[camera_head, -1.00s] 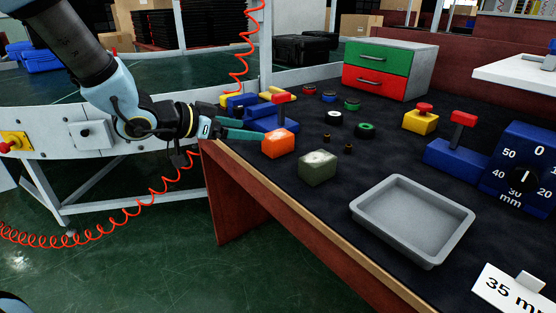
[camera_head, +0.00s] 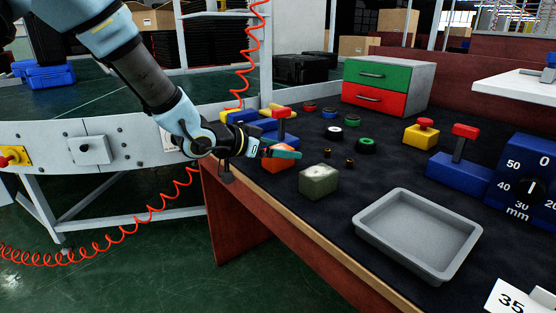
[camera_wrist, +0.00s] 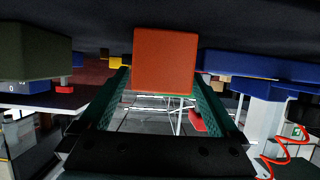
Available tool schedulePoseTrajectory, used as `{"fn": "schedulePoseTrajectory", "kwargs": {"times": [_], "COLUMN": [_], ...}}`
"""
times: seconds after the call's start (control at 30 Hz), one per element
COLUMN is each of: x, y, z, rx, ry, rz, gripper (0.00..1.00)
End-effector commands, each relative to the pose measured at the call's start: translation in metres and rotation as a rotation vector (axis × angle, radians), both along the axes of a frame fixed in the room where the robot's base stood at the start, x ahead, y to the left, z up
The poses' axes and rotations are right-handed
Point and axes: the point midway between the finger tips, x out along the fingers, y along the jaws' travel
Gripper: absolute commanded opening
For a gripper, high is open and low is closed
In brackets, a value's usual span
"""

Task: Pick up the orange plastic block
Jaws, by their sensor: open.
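The orange block (camera_head: 280,157) sits on the dark work table near its left front edge. My gripper (camera_head: 285,152) is at the block, and its green fingers partly hide the block in the head view. In the wrist view the orange block (camera_wrist: 165,60) is in the middle, ahead of and between the two green fingers (camera_wrist: 168,92), which are spread apart. The fingertips are near the block's lower corners. I cannot tell whether they touch it.
A grey-green stone-like block (camera_head: 318,181) stands close to the right. A blue block with a red lever (camera_head: 275,126) is just behind. A grey tray (camera_head: 372,238) lies at the right front. Several rings (camera_head: 365,145) and a red-green drawer box (camera_head: 375,97) stand further back.

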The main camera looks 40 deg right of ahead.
Motion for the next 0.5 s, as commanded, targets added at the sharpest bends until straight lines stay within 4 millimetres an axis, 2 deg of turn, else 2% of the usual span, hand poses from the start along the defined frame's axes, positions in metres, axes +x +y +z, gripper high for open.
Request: {"fn": "schedulePoseTrajectory", "kwargs": {"times": [0.17, 0.5], "x": [0.0002, 0.0001], "y": [0.0001, 0.0004], "z": [0.0003, 0.0004], "rx": [0.000, 0.000], "ry": [0.000, 0.000], "rz": [0.000, 0.000], "gripper": [0.96, 0.58]}}
